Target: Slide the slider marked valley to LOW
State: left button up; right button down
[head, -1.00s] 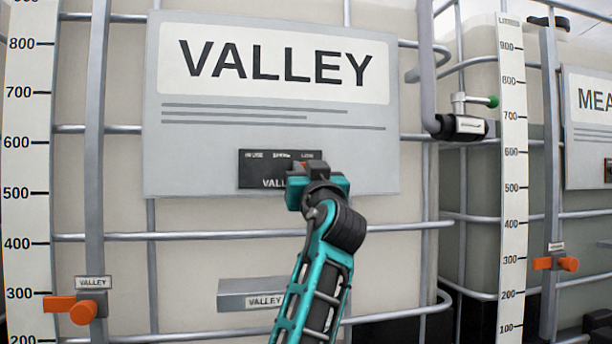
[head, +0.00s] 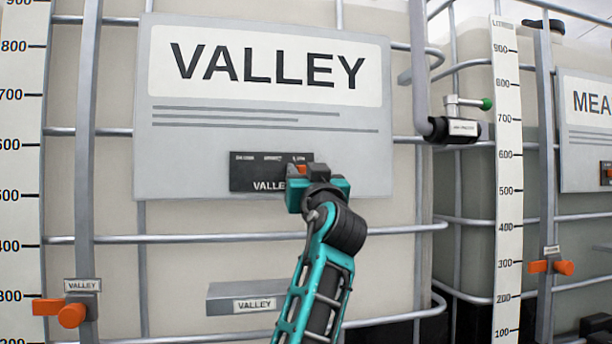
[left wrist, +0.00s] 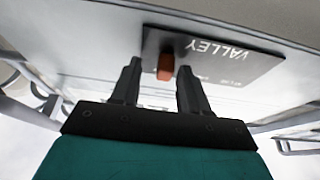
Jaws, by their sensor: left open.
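The dark slider panel marked VALLEY (head: 255,170) is on the large grey VALLEY sign. Its orange slider knob (head: 302,169) shows at the panel's right end, by the rightmost small label, which is too small to read surely. My left gripper (head: 308,172) is in front of that end and partly hides it. In the left wrist view the panel (left wrist: 220,62) appears upside down. The orange knob (left wrist: 166,66) stands between the open fingers of my left gripper (left wrist: 158,75), with gaps on both sides. My right gripper is not in view.
An orange marker (head: 68,313) labelled VALLEY sits on the upright bar at lower left. A grey box (head: 254,298) labelled VALLEY is below the sign. A green-tipped valve (head: 458,128) and a second tank's sign (head: 590,100) are at right. Metal cage bars cross the tank.

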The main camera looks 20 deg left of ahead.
pick_arm(q)
jog(key=b+v, duration=0.3)
jog(key=v, duration=1)
